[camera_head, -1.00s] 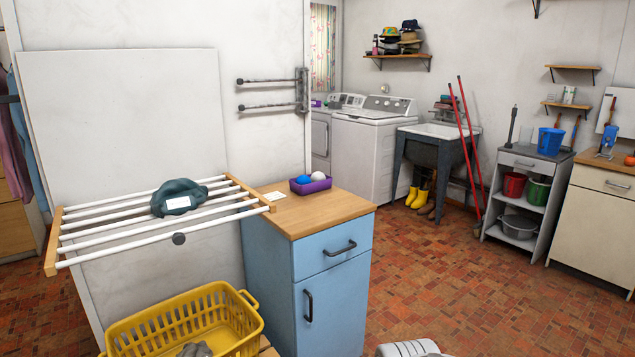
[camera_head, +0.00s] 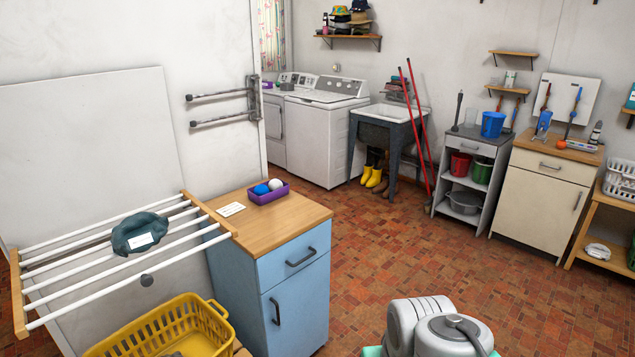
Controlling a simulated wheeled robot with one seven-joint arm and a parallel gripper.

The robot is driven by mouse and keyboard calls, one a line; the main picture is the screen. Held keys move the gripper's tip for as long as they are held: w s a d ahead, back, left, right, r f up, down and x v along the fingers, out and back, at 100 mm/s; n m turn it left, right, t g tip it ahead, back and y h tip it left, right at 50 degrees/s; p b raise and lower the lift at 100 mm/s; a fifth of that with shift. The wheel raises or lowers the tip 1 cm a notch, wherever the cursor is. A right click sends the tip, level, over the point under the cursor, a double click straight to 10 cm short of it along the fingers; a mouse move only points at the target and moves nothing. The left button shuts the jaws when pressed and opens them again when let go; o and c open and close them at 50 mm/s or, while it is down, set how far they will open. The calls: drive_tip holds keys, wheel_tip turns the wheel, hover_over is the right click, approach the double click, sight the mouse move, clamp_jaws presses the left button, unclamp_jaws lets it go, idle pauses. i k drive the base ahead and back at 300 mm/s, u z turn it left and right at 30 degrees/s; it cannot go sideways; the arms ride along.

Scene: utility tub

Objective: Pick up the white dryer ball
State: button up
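The white dryer ball (camera_head: 275,184) sits in a small purple tray (camera_head: 270,196), beside a blue ball (camera_head: 261,189). The tray rests on the wooden top of a blue cabinet (camera_head: 268,222), near its back edge. A grey rounded part of my own arm shows at the bottom of the view, to the right of the cabinet. My gripper is not in view.
A drying rack (camera_head: 112,250) with a dark cloth (camera_head: 139,233) juts out left of the cabinet, above a yellow basket (camera_head: 168,330). A white card (camera_head: 231,209) lies on the cabinet top. Red tiled floor (camera_head: 400,250) is open to the right.

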sight(275, 184)
drive_tip(key=z, duration=0.55)
drive_tip(key=i, duration=2.2)
drive_tip(key=u, duration=2.3)
drive_tip(key=i, duration=0.5)
drive_tip(key=u, duration=0.1)
